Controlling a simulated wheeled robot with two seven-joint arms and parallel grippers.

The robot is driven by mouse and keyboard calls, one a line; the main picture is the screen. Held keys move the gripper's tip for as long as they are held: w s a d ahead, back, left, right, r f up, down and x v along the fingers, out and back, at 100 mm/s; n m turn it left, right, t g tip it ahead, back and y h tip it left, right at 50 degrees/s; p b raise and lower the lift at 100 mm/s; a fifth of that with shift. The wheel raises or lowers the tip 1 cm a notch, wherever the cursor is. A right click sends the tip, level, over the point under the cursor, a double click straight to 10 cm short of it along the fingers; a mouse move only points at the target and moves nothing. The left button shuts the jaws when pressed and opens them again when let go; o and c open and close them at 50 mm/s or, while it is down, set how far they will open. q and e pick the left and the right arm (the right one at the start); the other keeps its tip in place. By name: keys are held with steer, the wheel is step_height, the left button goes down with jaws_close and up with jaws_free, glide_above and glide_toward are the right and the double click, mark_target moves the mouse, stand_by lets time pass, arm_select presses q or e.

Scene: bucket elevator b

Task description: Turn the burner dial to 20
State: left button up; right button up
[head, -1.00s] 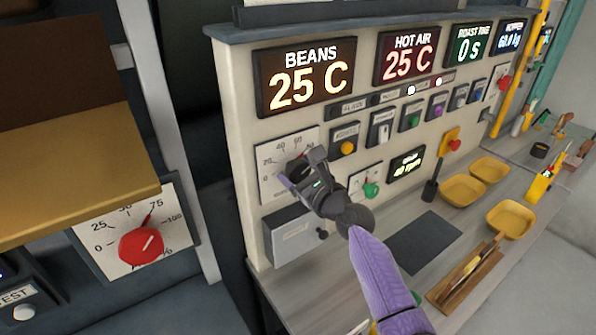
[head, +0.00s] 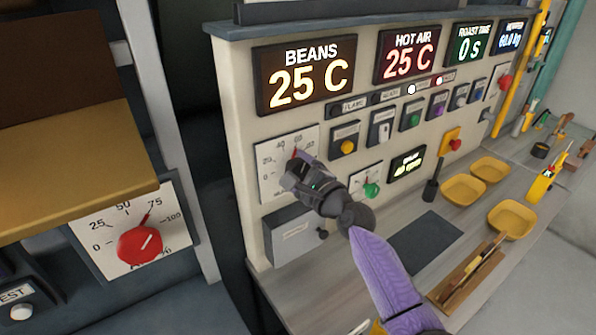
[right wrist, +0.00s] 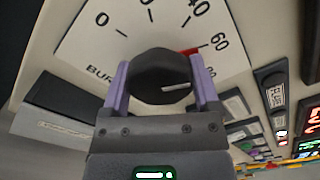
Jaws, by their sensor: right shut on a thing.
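The burner dial's white scale plate (head: 268,186) is on the pale control panel in the head view. My right gripper (head: 296,172) covers most of its knob there. In the right wrist view the dark round knob (right wrist: 160,76) sits between the two purple fingers of my right gripper (right wrist: 160,85), which is shut on it. The scale (right wrist: 118,34) shows 0, 40 and 60, with part of it hidden. A red pointer shows beside the knob, close to the 60 mark. My left gripper is not in view.
Displays (head: 304,76) and small switches fill the panel around the dial. A grey box (head: 294,232) is just below it. Another dial with a red knob (head: 140,244) is at left. Yellow trays (head: 464,188) stand on the counter at right.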

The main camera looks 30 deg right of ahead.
steer(key=n, duration=0.4)
steer(key=shift+n, duration=0.3)
steer(key=n, duration=0.3)
steer(key=shift+n, duration=0.4)
steer(key=n, duration=0.4)
steer(key=shift+n, duration=2.1)
steer(key=shift+f, duration=0.1)
steer(key=o, duration=1.1)
